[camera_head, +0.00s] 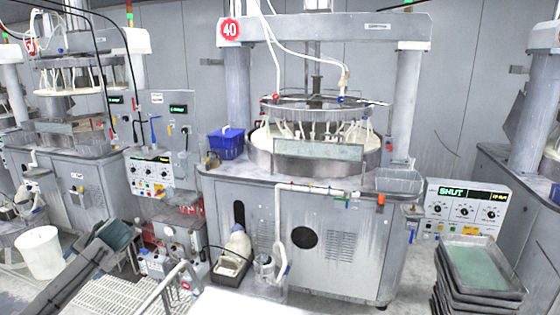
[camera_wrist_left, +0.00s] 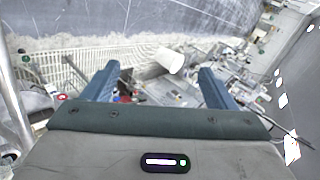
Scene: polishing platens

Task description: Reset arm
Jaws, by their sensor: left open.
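My left gripper (camera_wrist_left: 155,88) shows in the left wrist view with its two blue fingers spread wide and nothing between them. In the head view my left arm comes in at the lower left, and its gripper end (camera_head: 120,236) is near the white bucket (camera_head: 40,252), apart from it as far as I can tell. The bucket also shows beyond the fingers in the left wrist view (camera_wrist_left: 169,61). My right gripper is in neither view.
The polishing machine (camera_head: 340,235) marked 40 stands in the middle, with a blue basket (camera_head: 226,143) on its top. A stack of trays (camera_head: 478,275) is at the lower right. A metal handrail (camera_head: 170,287) and floor grating (camera_head: 112,294) are near my left arm.

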